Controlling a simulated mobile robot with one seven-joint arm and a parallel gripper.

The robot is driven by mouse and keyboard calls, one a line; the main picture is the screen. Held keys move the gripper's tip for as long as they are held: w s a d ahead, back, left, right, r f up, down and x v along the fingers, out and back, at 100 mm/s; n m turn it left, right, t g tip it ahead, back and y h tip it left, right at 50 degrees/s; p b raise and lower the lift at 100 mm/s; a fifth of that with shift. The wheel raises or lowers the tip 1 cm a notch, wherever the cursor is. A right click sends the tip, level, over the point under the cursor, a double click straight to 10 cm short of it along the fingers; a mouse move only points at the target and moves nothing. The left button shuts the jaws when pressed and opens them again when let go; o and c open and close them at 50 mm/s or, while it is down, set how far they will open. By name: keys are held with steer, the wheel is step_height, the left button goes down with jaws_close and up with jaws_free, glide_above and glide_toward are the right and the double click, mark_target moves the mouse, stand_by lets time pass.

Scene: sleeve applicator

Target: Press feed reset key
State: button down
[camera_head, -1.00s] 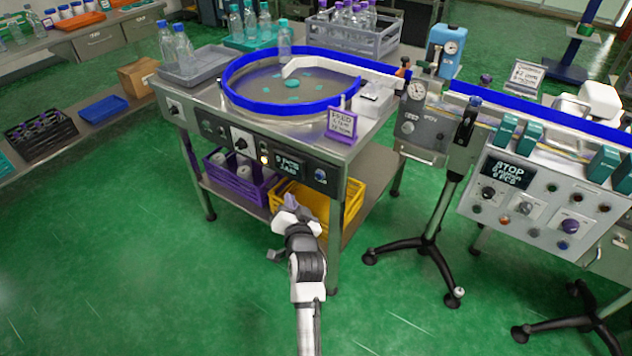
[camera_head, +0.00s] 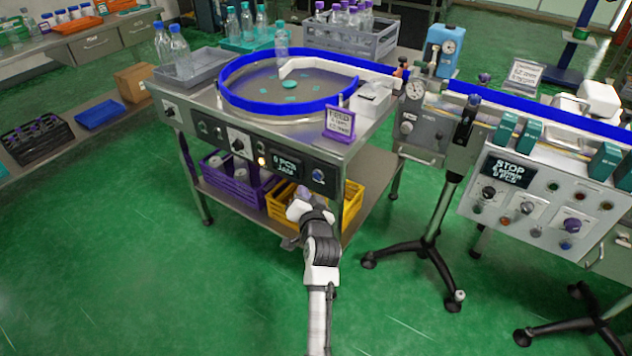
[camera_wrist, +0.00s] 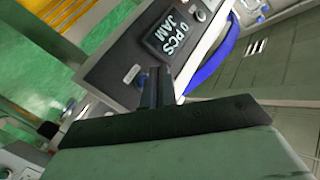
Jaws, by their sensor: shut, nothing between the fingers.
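The feed table's front panel (camera_head: 222,143) carries a small dark display (camera_head: 287,165) reading "0 PCS JAM". To its right sits a round blue button (camera_head: 318,176), which seems to be the feed reset key; its label is too small to read. My gripper (camera_head: 303,194) is shut and empty, in front of and below this panel, near the yellow crate. In the wrist view the closed fingers (camera_wrist: 158,88) point toward the panel beside the display (camera_wrist: 178,25).
An amber lamp (camera_head: 262,161) glows left of the display. A yellow crate (camera_head: 345,205) and a purple crate (camera_head: 235,180) stand on the lower shelf. The blue-rimmed rotary bowl (camera_head: 290,108) is on top. A stand with splayed black feet (camera_head: 425,248) is to the right. Green floor in front is clear.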

steer(key=shift+w+d+b, duration=0.25)
steer(key=shift+w+d, duration=0.25)
steer(key=shift+w, duration=0.2)
steer(key=shift+w+d+b, duration=0.2)
steer(key=shift+w+d, duration=0.25)
steer(key=shift+w, duration=0.2)
stand_by(1.1)
steer(key=shift+w+d, duration=0.3)
steer(key=shift+w, duration=0.05)
steer(key=shift+w+d+b, duration=0.2)
steer(key=shift+w+b, duration=0.1)
steer(key=shift+b, duration=0.05)
stand_by(0.6)
stand_by(0.3)
steer(key=shift+s+a+p, duration=0.45)
steer(key=shift+s+a, duration=0.05)
steer(key=shift+s, duration=0.2)
steer(key=shift+s+a+p, duration=0.6)
steer(key=shift+s+a, duration=0.15)
steer(key=shift+s, duration=0.25)
steer(key=shift+s+a+p, duration=0.6)
steer(key=shift+s+a, duration=0.1)
steer(key=shift+s, duration=0.3)
